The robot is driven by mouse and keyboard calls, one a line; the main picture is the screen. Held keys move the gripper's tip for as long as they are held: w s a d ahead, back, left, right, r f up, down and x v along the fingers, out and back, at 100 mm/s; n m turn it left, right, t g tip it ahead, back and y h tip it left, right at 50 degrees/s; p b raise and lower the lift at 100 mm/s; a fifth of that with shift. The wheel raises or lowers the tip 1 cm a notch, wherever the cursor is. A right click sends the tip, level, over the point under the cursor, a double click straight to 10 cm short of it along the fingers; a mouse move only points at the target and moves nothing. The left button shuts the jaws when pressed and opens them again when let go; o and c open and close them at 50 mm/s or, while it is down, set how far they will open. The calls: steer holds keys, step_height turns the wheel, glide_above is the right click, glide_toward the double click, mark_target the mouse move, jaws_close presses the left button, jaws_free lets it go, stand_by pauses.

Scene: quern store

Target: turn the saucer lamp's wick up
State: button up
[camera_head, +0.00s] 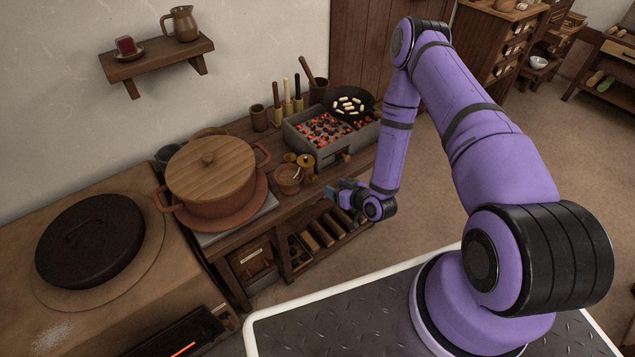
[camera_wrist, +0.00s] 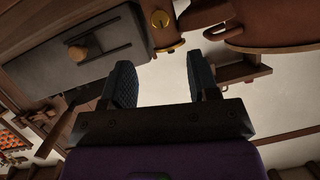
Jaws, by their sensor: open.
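A small terracotta dish (camera_head: 289,178) with a pale stick-like piece in it sits at the front of the bench; it looks like the saucer lamp, though its wick is too small to make out. Brass-coloured round parts (camera_head: 305,161) stand right beside it. In the wrist view a brass disc (camera_wrist: 160,18) shows beyond the fingertips, beside a brown rounded body, at the top. My gripper (camera_head: 338,192) is open and empty, to the right of the dish and apart from it. Its two dark fingers (camera_wrist: 162,78) show wide apart with nothing between them.
A brazier (camera_head: 334,152) of glowing coals, with a black pan (camera_head: 350,104) on it, stands behind my gripper. A large lidded pot (camera_head: 212,170) stands left of the dish. Wooden-handled tools (camera_head: 287,106) stand behind. Open floor lies to the right.

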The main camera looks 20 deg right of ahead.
mark_target(316, 179)
steer(key=x, duration=1)
steer(key=shift+w+f, duration=0.1)
steer(key=shift+w, duration=0.1)
steer(key=c, duration=0.9)
